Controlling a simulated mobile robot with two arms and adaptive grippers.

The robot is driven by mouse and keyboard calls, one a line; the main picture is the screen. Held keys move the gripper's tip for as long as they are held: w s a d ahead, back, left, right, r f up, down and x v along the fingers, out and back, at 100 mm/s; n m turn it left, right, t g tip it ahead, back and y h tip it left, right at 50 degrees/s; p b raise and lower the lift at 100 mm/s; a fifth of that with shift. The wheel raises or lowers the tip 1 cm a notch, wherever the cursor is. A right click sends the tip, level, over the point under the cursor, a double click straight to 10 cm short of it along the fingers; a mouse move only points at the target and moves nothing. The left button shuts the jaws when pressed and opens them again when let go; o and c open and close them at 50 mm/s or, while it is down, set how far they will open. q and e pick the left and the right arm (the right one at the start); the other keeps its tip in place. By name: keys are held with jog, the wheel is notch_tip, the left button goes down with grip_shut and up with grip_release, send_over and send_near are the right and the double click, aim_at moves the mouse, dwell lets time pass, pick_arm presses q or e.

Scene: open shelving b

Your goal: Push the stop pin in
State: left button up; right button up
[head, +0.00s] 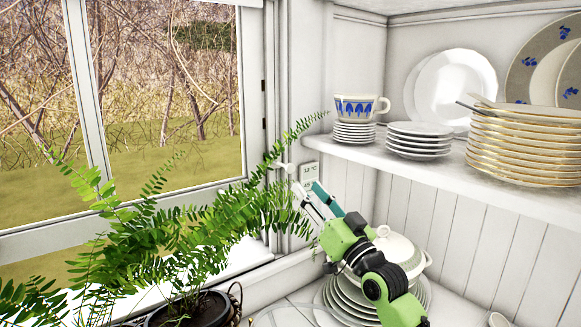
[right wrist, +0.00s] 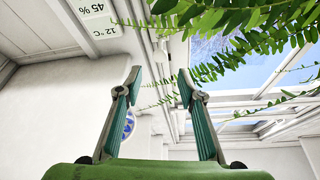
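A small pale fitting (head: 287,167) sticks out of the window frame (head: 277,130) beside the display; it may be the stop pin, but it is too small to tell. My right gripper (head: 309,188) is just below and right of it in the head view, apart from it as far as I can tell. In the right wrist view the two fingers (right wrist: 159,78) are spread wide with nothing held between them. My left gripper is not in view.
A fern (head: 205,225) in a dark pot (head: 195,308) crowds the sill left of my gripper. A small temperature display (head: 309,173) hangs behind the gripper. A lidded tureen (head: 398,250) stands on plates below my right arm. The upper shelf (head: 420,171) holds a cup (head: 355,107) and stacked plates (head: 525,140).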

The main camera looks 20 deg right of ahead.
aim_at(292, 170)
jog(key=p+x, duration=0.1)
jog(key=x, duration=0.8)
jog(key=shift+p, duration=0.3)
jog(key=shift+w+a, duration=0.1)
jog(key=shift+w, duration=0.25)
grip_shut()
